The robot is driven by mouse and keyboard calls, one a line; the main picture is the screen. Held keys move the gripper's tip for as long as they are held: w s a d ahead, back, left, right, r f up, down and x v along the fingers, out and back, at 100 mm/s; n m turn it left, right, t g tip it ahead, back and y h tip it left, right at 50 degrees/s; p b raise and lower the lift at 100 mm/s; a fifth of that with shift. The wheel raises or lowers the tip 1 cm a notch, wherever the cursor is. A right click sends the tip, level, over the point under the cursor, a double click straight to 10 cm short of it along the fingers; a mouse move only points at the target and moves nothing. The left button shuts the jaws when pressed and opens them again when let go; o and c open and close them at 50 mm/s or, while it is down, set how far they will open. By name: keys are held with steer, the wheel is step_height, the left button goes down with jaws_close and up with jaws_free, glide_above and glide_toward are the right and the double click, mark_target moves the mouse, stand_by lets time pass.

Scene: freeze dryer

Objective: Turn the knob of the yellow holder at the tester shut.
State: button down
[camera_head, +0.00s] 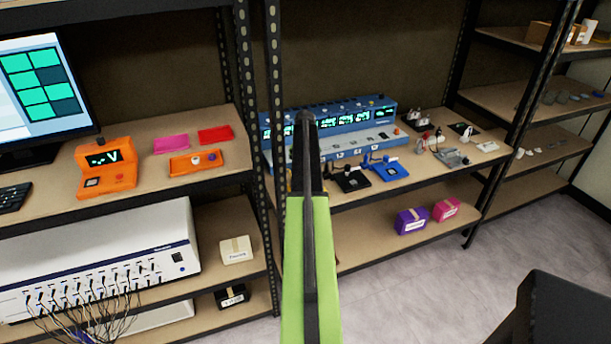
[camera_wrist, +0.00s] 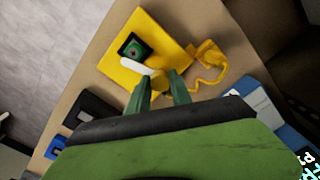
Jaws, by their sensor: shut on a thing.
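The yellow holder (camera_wrist: 153,42) lies on the wooden shelf in the wrist view, with a dark square socket (camera_wrist: 132,50) holding a green round piece. A white bar (camera_wrist: 135,66) sticks out beside the socket. My gripper (camera_wrist: 163,84) reaches the holder's near edge, its two green fingers shut on the yellow knob (camera_wrist: 160,86), which is partly hidden between them. A yellow cable and plug (camera_wrist: 208,57) lie at the holder's right. In the head view my arm hides the holder almost wholly. The blue tester (camera_head: 352,112) with lit displays stands behind my arm.
A black holder (camera_head: 352,180) and a blue holder (camera_head: 388,170) lie to the right on the same shelf. A shelf post (camera_head: 275,130) stands close left of my arm. Purple (camera_head: 411,221) and pink (camera_head: 446,210) boxes sit on the shelf below.

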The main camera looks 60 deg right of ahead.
steer(key=shift+m, duration=1.6)
steer(key=c, duration=1.2)
jaws_free()
steer(key=shift+o, duration=0.2)
step_height(320, 180, up, 17)
steer(key=p, duration=1.7)
steer(key=shift+r, duration=0.2)
